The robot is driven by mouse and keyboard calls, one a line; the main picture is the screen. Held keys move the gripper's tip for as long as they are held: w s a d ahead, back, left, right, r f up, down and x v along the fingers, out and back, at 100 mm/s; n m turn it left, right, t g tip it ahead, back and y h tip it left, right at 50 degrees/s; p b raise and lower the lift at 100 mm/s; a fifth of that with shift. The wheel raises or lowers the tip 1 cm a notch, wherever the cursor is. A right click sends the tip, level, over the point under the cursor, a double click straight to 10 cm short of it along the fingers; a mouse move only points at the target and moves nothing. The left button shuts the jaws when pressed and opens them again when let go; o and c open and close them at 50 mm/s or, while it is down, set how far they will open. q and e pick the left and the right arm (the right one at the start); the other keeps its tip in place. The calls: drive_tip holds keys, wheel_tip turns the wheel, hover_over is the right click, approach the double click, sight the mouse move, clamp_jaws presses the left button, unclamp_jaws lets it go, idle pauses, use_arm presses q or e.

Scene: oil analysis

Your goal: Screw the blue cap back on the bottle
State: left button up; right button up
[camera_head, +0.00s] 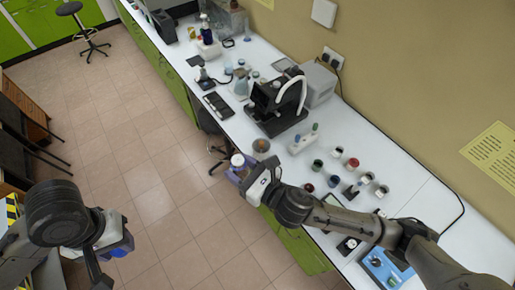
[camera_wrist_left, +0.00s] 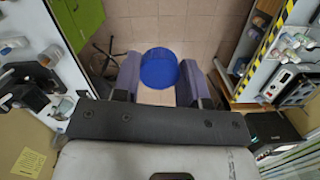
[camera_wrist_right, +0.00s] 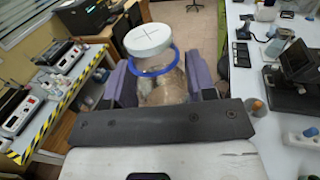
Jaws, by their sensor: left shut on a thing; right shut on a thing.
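The round blue cap (camera_wrist_left: 159,68) is between the fingers of my left gripper (camera_wrist_left: 160,78), which is shut on it. In the head view my left gripper (camera_head: 103,246) is at the lower left, over the floor, with blue showing at its end. My right gripper (camera_wrist_right: 162,85) is shut on the bottle (camera_wrist_right: 168,90), a translucent brownish body with a blue ring at its neck and a white round top marked with a cross. In the head view the bottle's white top (camera_head: 237,160) shows at the bench edge, beside my right gripper (camera_head: 246,178). Cap and bottle are well apart.
The white bench (camera_head: 335,135) along the wall carries a black instrument (camera_head: 275,105), several small jars and a blue device (camera_head: 388,268). A black stool (camera_head: 88,35) stands far back. Open tiled floor (camera_head: 170,200) lies between my grippers.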

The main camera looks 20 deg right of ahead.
drive_tip(key=shift+s+a+f+n+g+y, duration=0.1)
drive_tip(key=shift+a+f+n+g+y, duration=0.3)
drive_tip(key=shift+a+f+y, duration=0.25)
drive_tip(key=shift+a+f+n+g+y, duration=0.25)
drive_tip(key=shift+a+f+n+y, duration=0.2)
drive_tip(key=shift+a, duration=0.45)
drive_tip(key=shift+s+a+f+n+g+y, duration=0.1)
drive_tip(key=shift+a+f+n+g+y, duration=0.25)
drive_tip(key=shift+a+f+y, duration=0.3)
drive_tip(key=shift+a, duration=0.1)
use_arm(q)
drive_tip(key=shift+r, duration=0.15)
drive_tip(key=w+d+r+m, duration=0.2)
drive_tip(key=d+r, duration=0.2)
drive_tip(key=d, duration=0.5)
drive_tip(key=w+d+r+m, duration=0.1)
drive_tip(key=d+r, duration=0.3)
drive_tip(key=d, duration=0.6)
drive_tip(key=w+d+f+n, duration=0.2)
drive_tip(key=w+d+n, duration=0.3)
drive_tip(key=d+n, duration=0.1)
drive_tip(key=shift+f, duration=0.4)
use_arm(e)
drive_tip(key=shift+r, duration=0.1)
use_arm(q)
drive_tip(key=shift+n, duration=0.3)
